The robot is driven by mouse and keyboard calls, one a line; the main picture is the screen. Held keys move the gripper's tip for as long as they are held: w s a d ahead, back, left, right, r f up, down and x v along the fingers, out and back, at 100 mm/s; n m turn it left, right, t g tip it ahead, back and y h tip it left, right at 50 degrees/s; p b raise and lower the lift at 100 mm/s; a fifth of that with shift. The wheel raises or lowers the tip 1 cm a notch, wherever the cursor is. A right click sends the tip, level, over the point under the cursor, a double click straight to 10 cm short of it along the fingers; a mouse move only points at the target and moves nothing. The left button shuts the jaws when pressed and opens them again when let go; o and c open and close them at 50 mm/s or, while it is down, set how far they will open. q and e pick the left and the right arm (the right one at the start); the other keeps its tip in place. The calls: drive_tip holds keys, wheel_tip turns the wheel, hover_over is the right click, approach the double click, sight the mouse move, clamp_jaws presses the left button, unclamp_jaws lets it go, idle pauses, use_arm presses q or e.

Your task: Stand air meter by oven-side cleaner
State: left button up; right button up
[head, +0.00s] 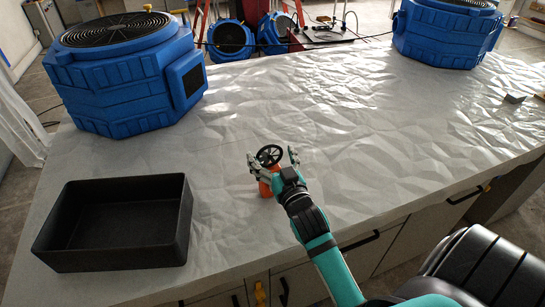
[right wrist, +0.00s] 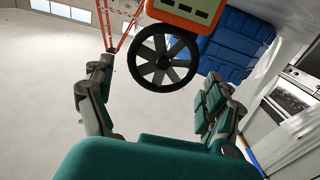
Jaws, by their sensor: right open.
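The air meter has an orange body (head: 265,189) and a black vaned wheel (head: 269,155). It is at the middle of the sheeted counter, partly hidden behind my gripper. In the right wrist view its wheel (right wrist: 163,60) and orange body with small display windows (right wrist: 187,10) show clearly. My right gripper (head: 274,158) is open, with its fingers on either side of the meter; I see no clear contact. Two blue cleaners stand on the counter, one at the left (head: 125,80) and one at the far right (head: 445,35). My left gripper is not in view.
An empty black tray (head: 62,232) lies at the front left. A small grey block (head: 515,98) is at the right. The wrinkled sheet (head: 350,110) is clear between the cleaners. An oven (right wrist: 290,95) shows at the right of the wrist view. Blue blowers (head: 230,38) stand behind.

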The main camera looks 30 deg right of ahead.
drive_tip(key=shift+s+f, duration=0.1)
drive_tip(key=shift+s, duration=0.3)
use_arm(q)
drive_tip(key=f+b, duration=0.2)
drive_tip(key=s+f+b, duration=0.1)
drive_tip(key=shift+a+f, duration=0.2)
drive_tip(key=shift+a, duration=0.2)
use_arm(e)
drive_tip(key=v, duration=1.1)
drive_tip(key=shift+s, duration=0.15)
